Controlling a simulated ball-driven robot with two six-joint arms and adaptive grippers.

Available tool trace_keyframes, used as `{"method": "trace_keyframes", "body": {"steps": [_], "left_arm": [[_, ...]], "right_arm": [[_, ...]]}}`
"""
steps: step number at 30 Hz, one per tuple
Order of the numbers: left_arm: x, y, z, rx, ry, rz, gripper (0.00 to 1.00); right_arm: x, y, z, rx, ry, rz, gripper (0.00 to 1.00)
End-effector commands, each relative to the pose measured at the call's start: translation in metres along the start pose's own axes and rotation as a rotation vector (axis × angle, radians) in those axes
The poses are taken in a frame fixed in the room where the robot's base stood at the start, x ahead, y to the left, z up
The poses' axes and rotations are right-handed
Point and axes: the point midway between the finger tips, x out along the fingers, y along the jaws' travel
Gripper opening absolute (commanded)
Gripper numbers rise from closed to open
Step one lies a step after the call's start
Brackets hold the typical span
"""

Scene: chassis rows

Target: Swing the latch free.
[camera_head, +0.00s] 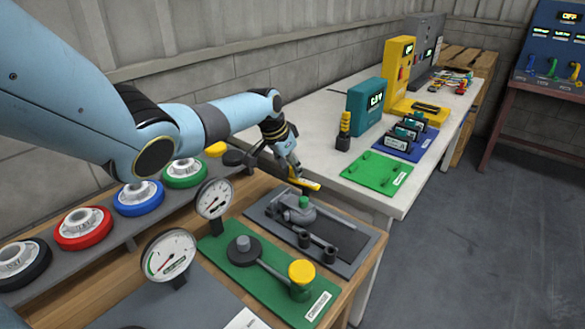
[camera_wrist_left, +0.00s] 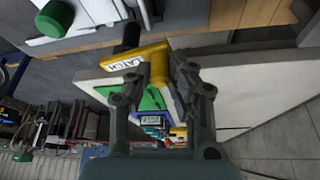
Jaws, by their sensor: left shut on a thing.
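The yellow latch (camera_head: 308,185) shows in the head view at the back edge of a dark grey plate (camera_head: 352,262), near the table's far right corner. In the left wrist view the latch (camera_wrist_left: 130,60) carries the label "LATCH", and its yellow end stands between my fingers. My left gripper (camera_head: 294,174) is shut on this end; in the left wrist view the gripper (camera_wrist_left: 157,78) has a finger on each side of it. The latch's pivot is not clear to see. My right gripper is in neither view.
A grey fitting with a green knob (camera_head: 304,203) and several dark posts stand on the plate. A green board (camera_head: 255,280) with a yellow knob (camera_head: 302,271) and dial gauges (camera_head: 213,199) are nearer. A white bench (camera_head: 300,120) stands behind; the floor at right is clear.

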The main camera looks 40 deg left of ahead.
Motion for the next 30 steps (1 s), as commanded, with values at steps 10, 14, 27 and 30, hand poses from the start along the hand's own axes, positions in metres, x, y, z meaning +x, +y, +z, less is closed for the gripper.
{"method": "trace_keyframes", "body": {"steps": [10, 14, 27, 30], "left_arm": [[0.000, 0.000, 0.000, 0.000, 0.001, -0.002, 0.41], [0.000, 0.000, 0.000, -0.001, 0.001, -0.001, 0.41], [-0.036, -0.001, 0.001, 0.004, 0.001, -0.005, 0.41], [-0.058, -0.002, 0.000, 0.003, 0.002, -0.005, 0.41]], "right_arm": [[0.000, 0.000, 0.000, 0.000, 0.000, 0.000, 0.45], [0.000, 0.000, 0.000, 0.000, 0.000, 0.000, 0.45], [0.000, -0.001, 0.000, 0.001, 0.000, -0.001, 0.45], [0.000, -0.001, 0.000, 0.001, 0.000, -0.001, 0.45]]}}
